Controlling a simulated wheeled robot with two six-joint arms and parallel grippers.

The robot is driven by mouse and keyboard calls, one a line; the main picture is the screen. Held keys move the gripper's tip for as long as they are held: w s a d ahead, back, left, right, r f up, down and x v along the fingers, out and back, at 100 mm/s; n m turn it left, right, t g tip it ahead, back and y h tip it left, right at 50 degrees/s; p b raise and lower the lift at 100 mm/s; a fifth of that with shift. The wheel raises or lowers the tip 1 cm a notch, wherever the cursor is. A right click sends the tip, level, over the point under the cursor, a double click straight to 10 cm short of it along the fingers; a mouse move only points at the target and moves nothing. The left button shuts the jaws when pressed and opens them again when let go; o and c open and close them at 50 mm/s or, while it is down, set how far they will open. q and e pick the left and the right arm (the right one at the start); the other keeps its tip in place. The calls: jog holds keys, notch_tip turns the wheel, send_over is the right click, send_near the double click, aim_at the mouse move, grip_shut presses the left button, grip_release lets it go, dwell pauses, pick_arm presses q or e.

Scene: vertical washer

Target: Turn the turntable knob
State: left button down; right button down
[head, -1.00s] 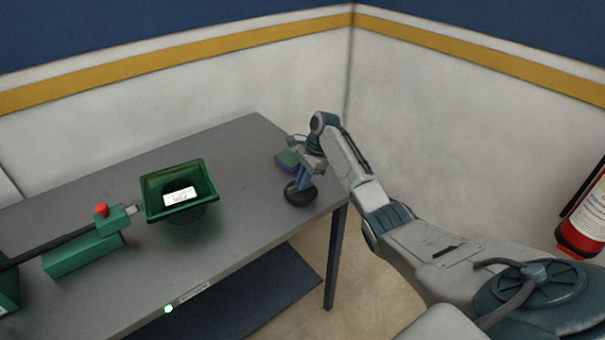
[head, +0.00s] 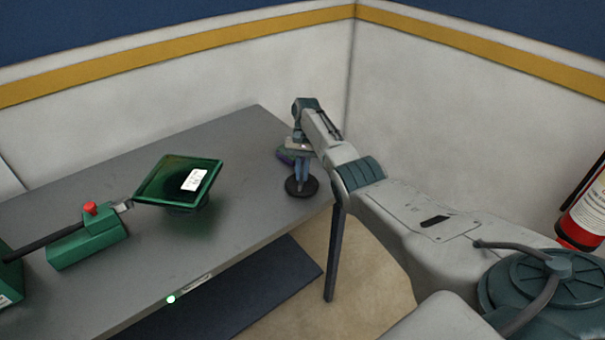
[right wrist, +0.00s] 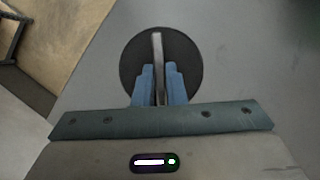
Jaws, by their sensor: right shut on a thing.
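The knob is a round black disc (head: 293,188) with a thin upright bar across it, near the table's right end. My right gripper (head: 301,182) is above it in the head view. In the right wrist view the blue fingers (right wrist: 160,88) are shut on the grey bar (right wrist: 157,50), with the black disc (right wrist: 187,62) below. My left gripper is not in view.
A green device (head: 88,240) with a red button and dark rod stands at the table's left. Bare grey table (head: 240,140) lies between. A fire extinguisher (head: 585,220) hangs at far right.

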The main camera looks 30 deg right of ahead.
jog(key=shift+a+n+h, duration=0.1)
jog(key=shift+n+h, duration=0.3)
jog(key=shift+n, duration=0.7)
jog(key=c, duration=1.5)
grip_release()
jog(key=shift+w, duration=0.1)
jog(key=shift+b+v, duration=3.5)
jog(key=shift+v, duration=1.9)
jog(key=shift+w, duration=0.2)
